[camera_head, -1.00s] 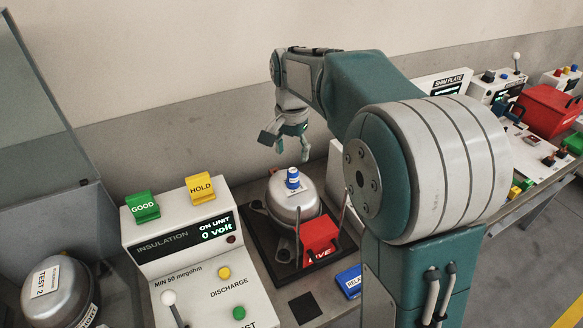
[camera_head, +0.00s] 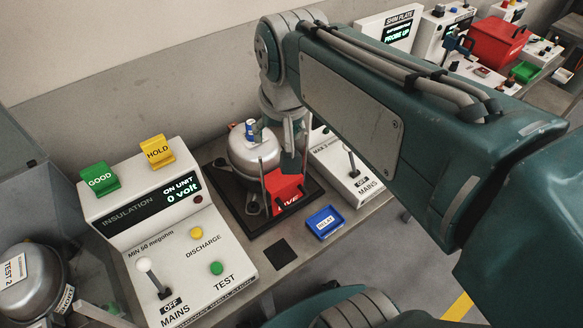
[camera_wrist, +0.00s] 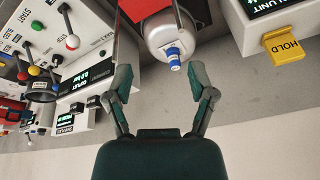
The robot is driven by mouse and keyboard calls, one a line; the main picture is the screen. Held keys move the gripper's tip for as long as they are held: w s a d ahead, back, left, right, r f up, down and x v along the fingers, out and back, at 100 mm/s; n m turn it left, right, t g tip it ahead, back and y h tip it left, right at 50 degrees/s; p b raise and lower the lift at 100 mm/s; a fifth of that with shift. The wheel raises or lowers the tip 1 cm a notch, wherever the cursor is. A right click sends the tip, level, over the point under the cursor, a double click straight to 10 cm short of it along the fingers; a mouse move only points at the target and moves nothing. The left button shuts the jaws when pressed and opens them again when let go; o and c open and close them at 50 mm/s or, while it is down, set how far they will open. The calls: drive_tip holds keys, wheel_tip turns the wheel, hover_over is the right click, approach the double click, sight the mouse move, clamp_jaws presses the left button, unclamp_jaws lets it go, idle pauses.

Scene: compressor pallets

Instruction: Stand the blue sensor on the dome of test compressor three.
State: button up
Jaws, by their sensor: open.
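The sensor also shows in the wrist view (camera_wrist: 174,57), on the compressor (camera_wrist: 168,30). My gripper (camera_wrist: 160,85) is open and empty in the wrist view, its two fingers spread apart below the sensor and not touching it. In the head view my gripper (camera_head: 292,165) hangs just right of the compressor, partly hidden by my arm. I cannot read a number on this compressor.
The insulation tester (camera_head: 165,240) reads 0 volt, with green GOOD (camera_head: 98,179) and yellow HOLD (camera_head: 157,151) tags on top. A TEST 2 compressor (camera_head: 35,285) is at lower left.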

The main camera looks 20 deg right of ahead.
drive_tip(key=s+f+n+t, duration=0.1)
drive_tip(key=s+f+n, duration=0.1)
drive_tip(key=s+f, duration=0.2)
drive_tip(key=s, duration=0.3)
drive_tip(key=shift+s+f+n+t, duration=0.2)
drive_tip(key=shift+s+n+t, duration=0.2)
drive_tip(key=shift+a, duration=0.1)
